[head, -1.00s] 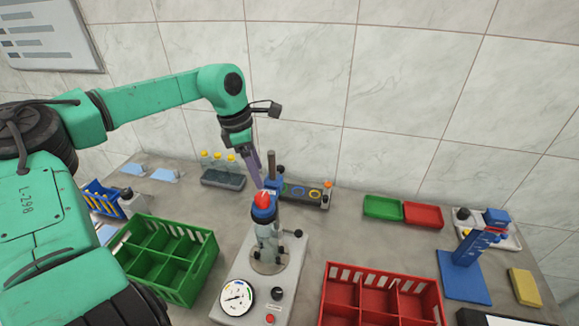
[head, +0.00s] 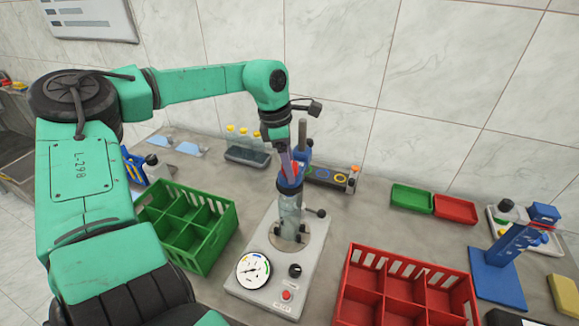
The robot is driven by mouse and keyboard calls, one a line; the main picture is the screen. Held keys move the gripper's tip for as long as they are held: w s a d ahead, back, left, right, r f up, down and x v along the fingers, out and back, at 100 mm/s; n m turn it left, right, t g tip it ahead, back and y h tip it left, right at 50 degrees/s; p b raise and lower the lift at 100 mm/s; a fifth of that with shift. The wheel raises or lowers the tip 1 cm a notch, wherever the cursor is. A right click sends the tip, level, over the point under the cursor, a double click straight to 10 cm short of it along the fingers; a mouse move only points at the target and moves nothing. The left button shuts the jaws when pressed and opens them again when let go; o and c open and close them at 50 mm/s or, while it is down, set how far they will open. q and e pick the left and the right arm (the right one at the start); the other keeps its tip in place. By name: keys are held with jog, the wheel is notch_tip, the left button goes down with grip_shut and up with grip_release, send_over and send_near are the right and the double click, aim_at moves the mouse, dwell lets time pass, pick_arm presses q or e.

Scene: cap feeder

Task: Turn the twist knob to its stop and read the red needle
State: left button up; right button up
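The test stand (head: 262,238) is a light grey base with a clear bottle (head: 290,215) upright in it. A black knob (head: 295,270) is right of the dial. My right gripper is out of view.
A red button (head: 287,295) is below the black knob. A green crate (head: 190,228) stands left of the stand and a red crate (head: 398,292) right of it. A blue stand (head: 500,270) is farther right. Small green (head: 412,198) and red trays (head: 455,208) lie behind.

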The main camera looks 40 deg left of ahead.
pick_arm(q)
jog(key=shift+w, duration=0.15)
grip_shut()
jog(key=m+g, duration=0.1)
jog(key=m, duration=0.3)
jog(key=shift+f+m+b, duration=0.15)
jog(key=shift+m+b, duration=0.2)
jog(key=shift+m, duration=0.05)
jog(key=m, duration=0.5)
jog(key=shift+g+h, duration=0.3)
jog(key=shift+g, duration=0.1)
jog(key=shift+o, duration=0.6)
grip_release()
